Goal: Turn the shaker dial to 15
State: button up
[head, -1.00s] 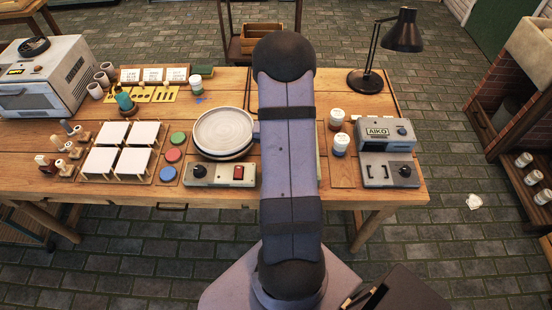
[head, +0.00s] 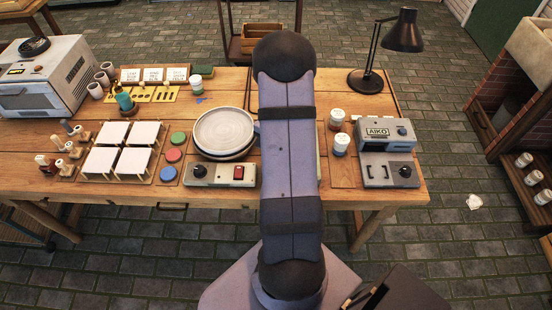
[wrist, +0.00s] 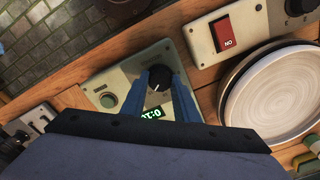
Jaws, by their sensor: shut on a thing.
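In the wrist view a small dark dial (wrist: 158,76) with a white pointer mark sits on a pale green-grey panel (wrist: 115,76). My gripper (wrist: 159,84) is shut on the dial, with one blue finger on each side of it. A green lit display (wrist: 151,113) lies just below the dial in this view. It appears upside down and is partly covered by my gripper, so I cannot read its full number. A round green button (wrist: 108,100) is on the same panel. In the head view my arm hides the panel, the dial and my gripper.
The wheel's control box (head: 219,174) with a red switch (head: 239,173) and the round plate (head: 224,129) stand left of my arm. The grey AIKO machine (head: 388,154) and two jars (head: 340,144) stand to its right. White tiles (head: 117,147) lie further left.

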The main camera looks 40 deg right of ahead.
jog(key=shift+w, duration=0.1)
jog(key=o, duration=1.1)
jog(key=shift+c, duration=0.2)
jog(key=shift+r+b, duration=0.85)
jog(key=shift+r, duration=2.85)
